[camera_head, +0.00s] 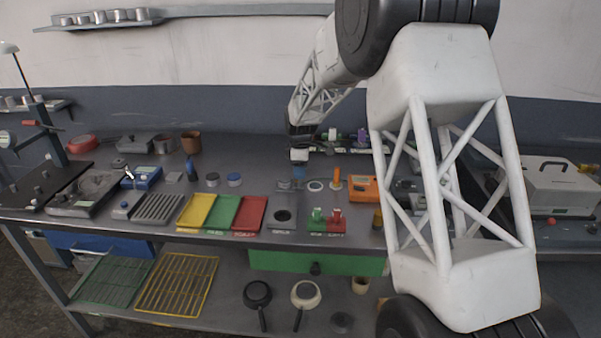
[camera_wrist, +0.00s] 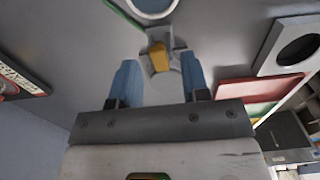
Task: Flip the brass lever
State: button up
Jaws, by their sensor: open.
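The brass lever (camera_wrist: 158,57) shows in the wrist view as a short yellow-brown tab on a grey, cross-shaped mount (camera_wrist: 161,44). My gripper (camera_wrist: 160,66) is open, with two blue fingers apart. In the picture, the lever lies between and just past the fingertips; I see no contact, and the height gap is hard to judge. In the head view my gripper (camera_head: 299,172) hangs over the middle of the bench, and I cannot make out the lever there.
A white ring (camera_head: 315,185) lies close to the right of my gripper. A grey plate with a dark hole (camera_head: 283,215) and a red tray (camera_head: 250,214) are nearer the front. An orange box (camera_head: 363,188) and an orange-handled tool (camera_head: 336,179) stand to the right.

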jog(key=shift+f, duration=0.55)
jog(key=shift+c, duration=0.3)
grip_shut()
jog(key=shift+d+y, duration=0.15)
jog(key=shift+y, duration=0.35)
jog(key=shift+d+y, duration=0.1)
jog(key=shift+y, duration=0.6)
jog(key=shift+d+y, duration=0.2)
jog(key=shift+y, duration=1.4)
